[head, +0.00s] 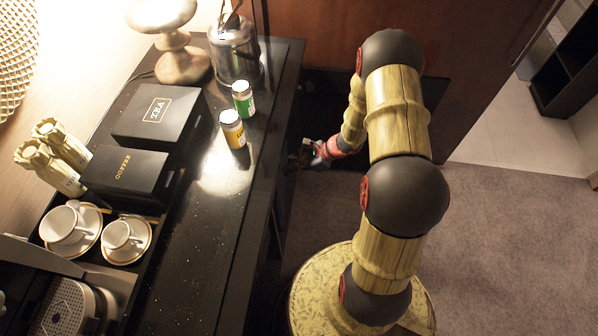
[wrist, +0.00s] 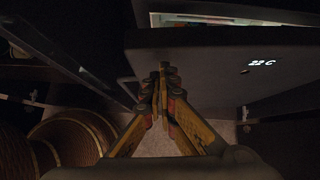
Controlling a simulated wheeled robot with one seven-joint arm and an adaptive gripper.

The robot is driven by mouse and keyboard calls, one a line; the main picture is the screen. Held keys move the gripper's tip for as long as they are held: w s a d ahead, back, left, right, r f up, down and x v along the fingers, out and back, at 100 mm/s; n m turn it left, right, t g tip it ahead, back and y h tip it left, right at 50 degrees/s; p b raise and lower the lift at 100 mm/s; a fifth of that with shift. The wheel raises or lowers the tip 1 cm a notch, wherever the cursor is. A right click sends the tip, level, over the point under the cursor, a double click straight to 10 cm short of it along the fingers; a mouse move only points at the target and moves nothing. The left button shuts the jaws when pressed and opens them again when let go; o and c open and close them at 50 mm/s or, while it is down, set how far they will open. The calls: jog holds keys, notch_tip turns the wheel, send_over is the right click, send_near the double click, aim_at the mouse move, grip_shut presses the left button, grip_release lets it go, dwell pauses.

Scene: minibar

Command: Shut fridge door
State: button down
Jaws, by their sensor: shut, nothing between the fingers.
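The fridge door (wrist: 215,65) is a dark panel with a "22 C" readout in the wrist view. It stands at least partly open, with a gap and pale strips showing beyond its top edge. A thin handle (wrist: 128,88) is on its left side. My gripper (wrist: 163,72) is shut and empty, its fingertips in front of the door near the handle. I cannot tell whether they touch it. In the head view my gripper (head: 316,153) is low beside the counter's right side, partly in shadow. The door is hard to make out there.
The black counter (head: 215,225) holds a tea box (head: 157,112), two small jars, cups and a lamp. A wooden wall (head: 480,60) stands behind my arm. Carpet (head: 510,240) is clear on the right.

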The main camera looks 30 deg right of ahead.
jog(key=shift+w+a, duration=0.15)
jog(key=shift+a, duration=0.05)
jog(key=shift+w+a, duration=0.35)
jog(key=shift+a, duration=0.4)
jog(key=shift+w+a, duration=0.35)
jog(key=shift+a, duration=0.45)
jog(key=shift+w+a, duration=0.35)
jog(key=shift+a, duration=0.4)
jog(key=shift+r, duration=0.1)
